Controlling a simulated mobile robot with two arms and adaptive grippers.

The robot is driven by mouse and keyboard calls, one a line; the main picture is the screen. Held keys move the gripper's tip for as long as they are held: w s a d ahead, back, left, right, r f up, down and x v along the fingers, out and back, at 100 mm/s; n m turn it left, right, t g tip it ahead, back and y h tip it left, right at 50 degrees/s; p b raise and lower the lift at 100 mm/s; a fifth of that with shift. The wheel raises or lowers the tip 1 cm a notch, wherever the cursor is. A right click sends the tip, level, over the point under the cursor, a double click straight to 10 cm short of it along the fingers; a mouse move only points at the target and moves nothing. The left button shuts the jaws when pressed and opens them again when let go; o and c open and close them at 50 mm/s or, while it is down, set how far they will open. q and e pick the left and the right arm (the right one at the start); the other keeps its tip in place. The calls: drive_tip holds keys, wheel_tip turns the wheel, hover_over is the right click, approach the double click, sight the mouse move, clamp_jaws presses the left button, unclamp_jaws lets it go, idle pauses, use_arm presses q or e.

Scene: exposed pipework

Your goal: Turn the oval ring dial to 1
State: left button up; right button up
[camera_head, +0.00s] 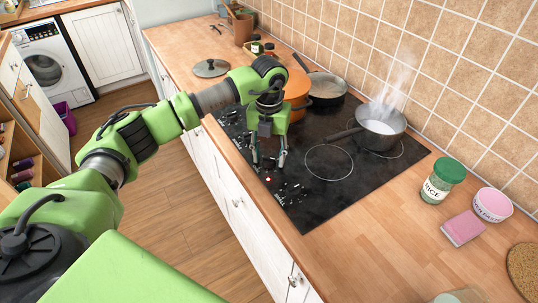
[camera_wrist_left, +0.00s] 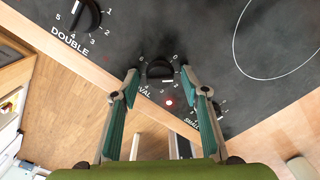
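The oval ring dial (camera_wrist_left: 160,70) is a black round knob on the black cooktop (camera_head: 330,195), with the word OVAL partly hidden beside it. In the left wrist view it shows between and just beyond the two fingertips. My left gripper (camera_wrist_left: 167,84) is open, with one teal-lined finger on each side and nothing held. I cannot tell whether a finger touches the knob. In the head view the left gripper (camera_head: 268,160) points down over the control strip at the cooktop's front. The dial's exact setting is too small to read. My right gripper is not in view.
The DOUBLE dial (camera_wrist_left: 85,14) and a partly hidden SMALL dial (camera_wrist_left: 218,108) flank it. A red light (camera_wrist_left: 169,102) glows close by. A steaming pan (camera_head: 380,128) and an orange pot (camera_head: 297,90) stand behind. A rice jar (camera_head: 437,188) stands on the right counter.

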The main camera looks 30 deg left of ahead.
sight(269, 158)
use_arm(q)
drive_tip(key=shift+r, duration=0.1)
wheel_tip(269, 158, up, 12)
idle(0.6)
drive_tip(key=shift+s, duration=0.1)
idle(0.4)
